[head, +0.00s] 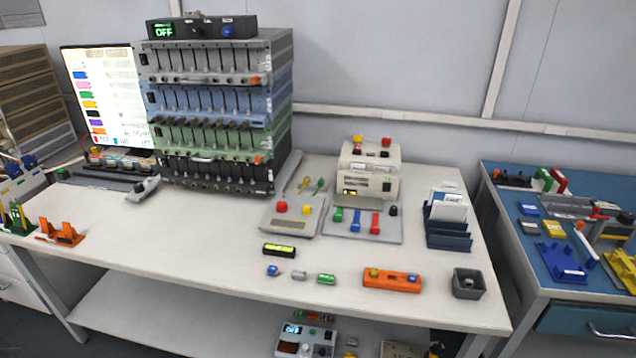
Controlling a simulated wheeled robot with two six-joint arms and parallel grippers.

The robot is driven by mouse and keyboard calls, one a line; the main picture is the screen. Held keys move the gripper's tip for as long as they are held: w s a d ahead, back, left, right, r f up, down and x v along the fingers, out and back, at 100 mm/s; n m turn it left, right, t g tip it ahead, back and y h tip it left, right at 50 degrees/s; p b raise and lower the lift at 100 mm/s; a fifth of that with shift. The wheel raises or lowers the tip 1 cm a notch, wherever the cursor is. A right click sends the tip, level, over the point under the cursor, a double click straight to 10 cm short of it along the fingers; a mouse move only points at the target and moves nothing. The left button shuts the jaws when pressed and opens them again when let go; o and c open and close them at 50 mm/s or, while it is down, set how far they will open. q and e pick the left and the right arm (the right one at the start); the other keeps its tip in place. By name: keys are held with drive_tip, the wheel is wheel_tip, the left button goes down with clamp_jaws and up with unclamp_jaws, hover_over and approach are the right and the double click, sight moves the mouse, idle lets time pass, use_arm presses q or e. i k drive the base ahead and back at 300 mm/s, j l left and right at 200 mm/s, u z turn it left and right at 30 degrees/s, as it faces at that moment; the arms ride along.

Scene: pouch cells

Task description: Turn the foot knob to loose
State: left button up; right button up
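I cannot tell for certain which part is the foot knob. A white and grey unit (305,339) with a small lit display stands low down, below the table's front edge. It carries small knobs, and its lower part is cut off by the bottom of the picture. The setting of any knob on it is too small to read. Neither of my grippers shows in the head view.
A tall rack of slotted modules (220,110) stands at the back of the white table (190,235), beside a lit screen (105,95). A beige device (368,170), an orange block (392,280) and a dark bin (468,283) stand to the right. The table's left middle is clear.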

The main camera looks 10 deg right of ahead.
sight(392, 212)
drive_tip(key=z, duration=0.75)
